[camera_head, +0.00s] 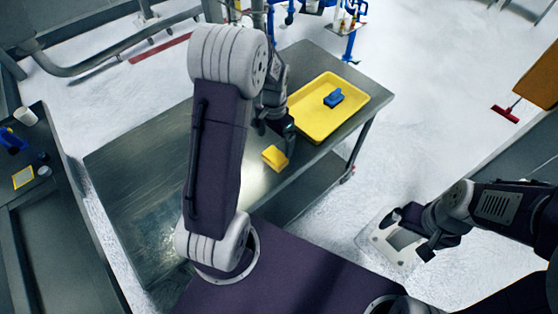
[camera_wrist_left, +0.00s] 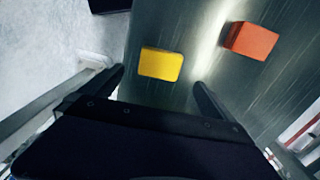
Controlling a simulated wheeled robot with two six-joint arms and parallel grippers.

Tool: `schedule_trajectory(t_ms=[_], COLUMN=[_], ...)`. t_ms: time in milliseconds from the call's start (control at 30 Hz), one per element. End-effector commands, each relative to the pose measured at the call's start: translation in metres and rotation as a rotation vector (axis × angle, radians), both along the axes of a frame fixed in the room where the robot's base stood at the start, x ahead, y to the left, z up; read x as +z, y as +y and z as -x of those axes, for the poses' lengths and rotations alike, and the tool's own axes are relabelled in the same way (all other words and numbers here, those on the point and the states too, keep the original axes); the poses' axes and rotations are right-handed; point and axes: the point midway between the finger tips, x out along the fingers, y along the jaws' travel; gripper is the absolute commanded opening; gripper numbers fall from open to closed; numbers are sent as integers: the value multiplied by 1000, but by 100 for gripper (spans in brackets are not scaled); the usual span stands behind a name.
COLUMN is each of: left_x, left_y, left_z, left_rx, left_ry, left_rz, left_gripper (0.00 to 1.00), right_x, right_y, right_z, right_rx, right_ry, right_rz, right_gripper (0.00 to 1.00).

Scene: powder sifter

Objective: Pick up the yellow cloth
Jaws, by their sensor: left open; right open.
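The yellow cloth (camera_head: 275,157) is a small folded block lying on the metal table near its front edge. In the left wrist view the yellow cloth (camera_wrist_left: 161,64) lies ahead of my left gripper (camera_wrist_left: 158,82), between the lines of its two fingers. The left gripper (camera_head: 283,130) is open and empty, above the table beside the cloth; I see no contact. My right gripper (camera_head: 413,232) is open and empty, out to the right of the table, above the floor.
A yellow tray (camera_head: 306,132) holding a blue tool (camera_head: 333,97) stands on the table behind the cloth. An orange block (camera_wrist_left: 251,40) lies right of the cloth in the wrist view. The metal table (camera_head: 140,170) is largely bare on the left. A dark bench (camera_head: 50,220) stands farther left.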

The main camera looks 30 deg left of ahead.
Motion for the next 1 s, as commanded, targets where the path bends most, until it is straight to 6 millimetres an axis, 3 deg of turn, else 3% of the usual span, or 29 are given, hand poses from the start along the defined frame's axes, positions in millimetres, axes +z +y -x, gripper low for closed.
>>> schedule_trajectory(t_ms=[200,433,700,933,1000], left_x=[-31,-43,-87,-90,-90], left_y=[-1,0,0,0,0], left_z=[1,1,1,0,0], left_rx=[-1,-1,-1,-1,-1], left_ry=[4,2,2,-1,-1], left_rz=[1,0,0,0,0], left_gripper=[100,100,100,100,83], right_x=[5,8,16,15,15], right_y=[0,0,0,0,0], right_z=[0,0,0,0,0], right_rx=[0,0,0,0,0], right_ry=[0,0,0,0,0], right_rz=[0,0,0,0,0], right_gripper=[98,98,98,98,98])
